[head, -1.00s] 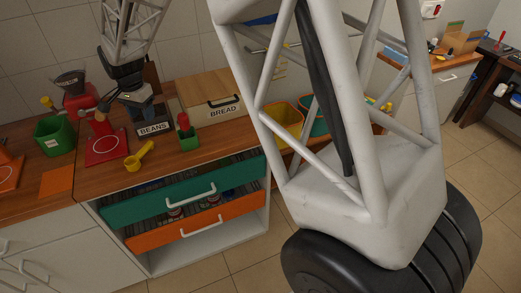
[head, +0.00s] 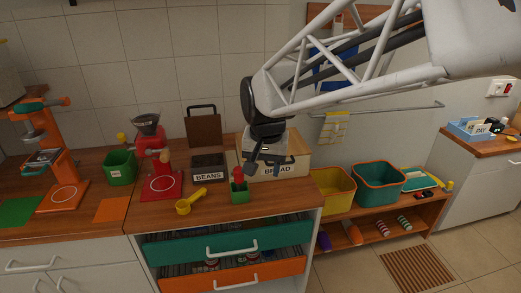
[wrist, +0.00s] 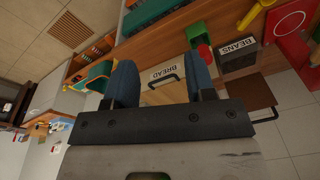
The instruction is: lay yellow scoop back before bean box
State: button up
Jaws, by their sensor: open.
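The yellow scoop (head: 190,201) lies on the wooden counter in front of the dark bean box (head: 208,174), a little to its left, with its handle angled toward the box. The box's BEANS label also shows in the wrist view (wrist: 239,46), with a yellow piece that looks like the scoop (wrist: 258,12) near it. My gripper (head: 264,168) is open, in front of the bread box and right of the bean box. In the wrist view, the space between its blue fingers (wrist: 162,78) holds nothing. It is apart from the scoop.
The bread box (head: 290,168) stands behind my gripper. A green holder with a red-topped item (head: 239,191) stands between scoop and gripper. A red machine (head: 160,180) is left of the bean box. The teal drawer (head: 225,243) and orange drawer below are partly open.

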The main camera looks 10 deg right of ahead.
jog(key=s+d+n, duration=0.1)
jog(key=s+d, duration=0.2)
jog(key=s, duration=0.6)
jog(key=s+d+f+n+t, duration=0.1)
jog(key=s+d+n, duration=0.1)
jog(key=s, duration=0.7)
jog(key=shift+s+d+n, duration=0.3)
jog(key=shift+s+d, duration=0.1)
jog(key=shift+d, duration=0.25)
jog(key=shift+f, duration=0.1)
